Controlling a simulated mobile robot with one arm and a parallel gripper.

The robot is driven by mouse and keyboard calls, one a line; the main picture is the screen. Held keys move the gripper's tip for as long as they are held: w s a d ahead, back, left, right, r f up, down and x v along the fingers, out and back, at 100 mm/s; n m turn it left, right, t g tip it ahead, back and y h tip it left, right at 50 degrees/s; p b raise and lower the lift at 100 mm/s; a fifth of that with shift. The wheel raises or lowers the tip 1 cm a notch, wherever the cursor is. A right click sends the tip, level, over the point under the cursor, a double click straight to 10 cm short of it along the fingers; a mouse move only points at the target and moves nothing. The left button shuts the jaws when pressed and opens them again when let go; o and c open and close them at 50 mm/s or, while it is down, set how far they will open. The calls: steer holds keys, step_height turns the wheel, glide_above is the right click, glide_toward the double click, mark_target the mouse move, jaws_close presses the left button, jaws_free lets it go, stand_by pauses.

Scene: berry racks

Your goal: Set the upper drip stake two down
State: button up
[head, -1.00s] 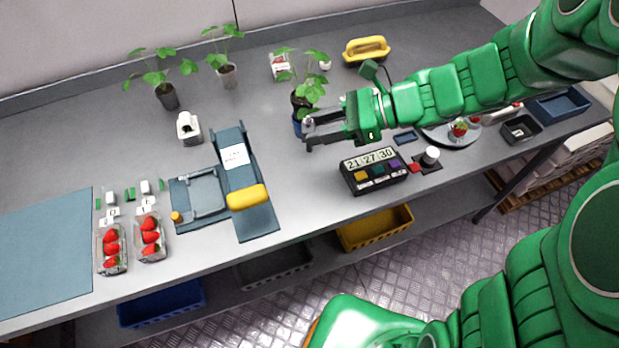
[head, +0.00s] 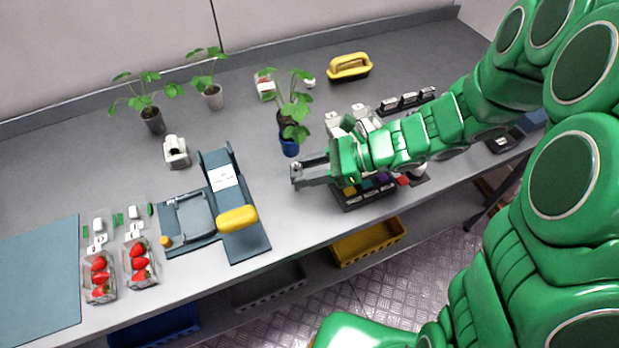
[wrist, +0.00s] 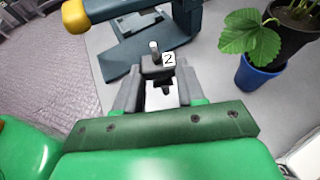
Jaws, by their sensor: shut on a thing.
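My gripper (head: 300,171) is over the bench, in front of the blue pot. In the wrist view its fingers (wrist: 156,80) are closed on a small dark piece with a pale peg (wrist: 154,48) and a white tag marked 2 (wrist: 168,60). I take this for drip stake two; its lower part is hidden. In the head view only a small light bit of it (head: 297,167) shows at the fingertips. The blue pot (head: 289,147) with a leafy plant (head: 293,110) stands just behind the gripper, apart from it; it also shows in the wrist view (wrist: 257,76).
A blue-grey press with a yellow handle (head: 237,219) stands left of my gripper. A dark button box (head: 365,195) sits below my arm. A black rack with tagged pieces (head: 407,102) is behind the arm. Strawberry punnets (head: 140,265) are at left. Bare bench lies between press and pot.

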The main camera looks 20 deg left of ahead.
steer(key=shift+f, duration=1.7)
steer(key=o, duration=1.1)
steer(key=shift+f, duration=0.1)
steer(key=shift+w+d, duration=0.1)
steer(key=v, duration=1.2)
